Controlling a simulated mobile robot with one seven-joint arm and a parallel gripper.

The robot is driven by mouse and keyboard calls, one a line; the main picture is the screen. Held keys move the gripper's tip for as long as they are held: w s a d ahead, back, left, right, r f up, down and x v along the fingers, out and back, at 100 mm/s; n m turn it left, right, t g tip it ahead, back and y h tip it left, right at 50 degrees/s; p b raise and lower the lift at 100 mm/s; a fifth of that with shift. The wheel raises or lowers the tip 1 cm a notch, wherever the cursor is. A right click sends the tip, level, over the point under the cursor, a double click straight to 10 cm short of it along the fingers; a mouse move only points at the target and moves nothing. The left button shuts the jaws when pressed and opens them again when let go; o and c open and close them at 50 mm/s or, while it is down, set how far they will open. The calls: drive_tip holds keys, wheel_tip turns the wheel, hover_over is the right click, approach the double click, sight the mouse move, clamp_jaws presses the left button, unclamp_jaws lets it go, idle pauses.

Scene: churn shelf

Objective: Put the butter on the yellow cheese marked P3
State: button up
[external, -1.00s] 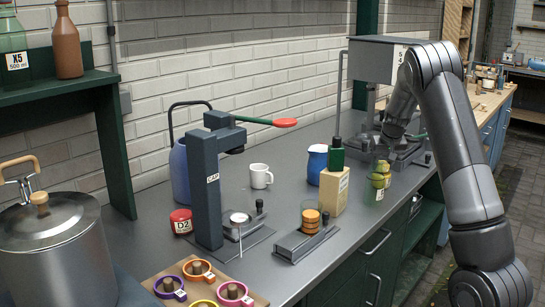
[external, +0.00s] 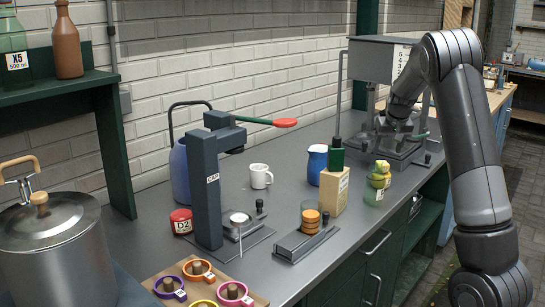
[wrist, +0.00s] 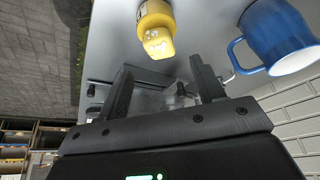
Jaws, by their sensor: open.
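A small pale-yellow block (external: 382,166), which looks like the butter, rests on top of a yellow rounded piece (external: 379,182) near the counter's front edge. In the wrist view the pale block (wrist: 158,43) sits against the end of the yellow round piece (wrist: 155,14), which looks like the cheese. Pale marks show on them, but I cannot read P3. My gripper (wrist: 163,80) is open, with nothing between its fingers, and is apart from the pale block. In the external view its fingertips are hard to make out behind the stack.
An orange stack (external: 310,216) sits on a grey fixture. Counter around the white mug (external: 261,176) is clear.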

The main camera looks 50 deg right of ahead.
drive_tip(key=v, duration=0.5)
drive_tip(key=s+a+r+n+t+y, duration=0.1)
drive_tip(key=s+a+r+n, duration=0.15)
drive_tip(key=a, duration=1.15)
drive_tip(key=s+a+r+n+t+y, duration=0.15)
drive_tip(key=a+r, duration=0.25)
drive_tip(key=a, duration=1)
drive_tip(key=s+a+f+n, duration=0.2)
drive_tip(key=s+a+n, duration=0.3)
drive_tip(key=s+a, duration=0.8)
drive_tip(key=a, duration=0.4)
drive_tip(key=shift+s+f+y, duration=0.25)
drive_tip(key=shift+s+y, duration=0.1)
